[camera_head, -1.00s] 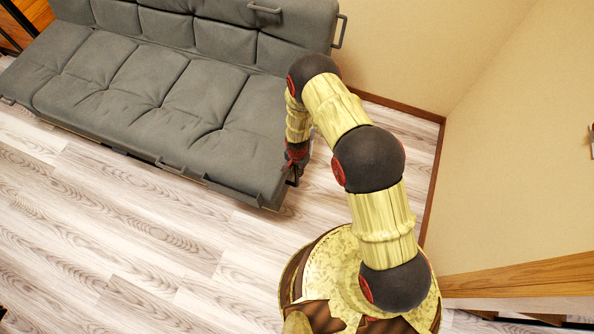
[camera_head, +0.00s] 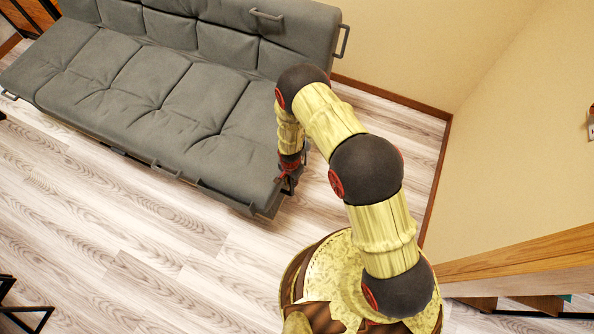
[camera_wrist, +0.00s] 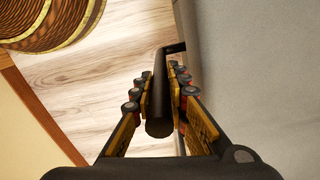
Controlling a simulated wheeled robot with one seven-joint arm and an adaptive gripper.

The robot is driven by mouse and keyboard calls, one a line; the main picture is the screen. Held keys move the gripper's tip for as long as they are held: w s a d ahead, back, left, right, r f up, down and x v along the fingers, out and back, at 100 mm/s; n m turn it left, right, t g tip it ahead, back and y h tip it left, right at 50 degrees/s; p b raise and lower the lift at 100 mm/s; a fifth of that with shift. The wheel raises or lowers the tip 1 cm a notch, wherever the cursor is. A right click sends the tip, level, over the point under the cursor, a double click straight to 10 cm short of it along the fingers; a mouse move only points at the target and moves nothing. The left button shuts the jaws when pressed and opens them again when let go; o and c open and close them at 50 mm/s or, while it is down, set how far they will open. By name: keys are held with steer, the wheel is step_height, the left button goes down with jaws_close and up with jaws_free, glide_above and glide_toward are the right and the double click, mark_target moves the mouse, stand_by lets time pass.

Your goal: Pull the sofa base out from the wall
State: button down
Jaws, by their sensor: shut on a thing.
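The grey cushioned sofa base (camera_head: 160,105) stands at the upper left in the head view, with its backrest toward the back wall. Its grey side also fills the right of the wrist view (camera_wrist: 265,75). My gripper (camera_head: 289,182) is at the sofa's right end, near the front corner. In the wrist view my gripper (camera_wrist: 160,92) is shut on a dark bar handle (camera_wrist: 158,122), with one finger on each side of it. In the head view my arm and wrist hide most of this handle.
The back wall (camera_head: 410,45) and right wall (camera_head: 530,170) meet at a corner right of the sofa. A wooden ledge (camera_head: 520,272) is at lower right. A black-framed object (camera_head: 25,310) stands at lower left. The floor (camera_head: 130,240) in front of the sofa is clear.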

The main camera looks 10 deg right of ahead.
steer(key=shift+s, duration=0.3)
steer(key=c, duration=2)
jaws_free()
steer(key=shift+s, duration=0.1)
steer(key=shift+o, duration=1.4)
steer(key=shift+a, duration=0.25)
steer(key=shift+w+r, duration=0.1)
steer(key=shift+w, duration=0.1)
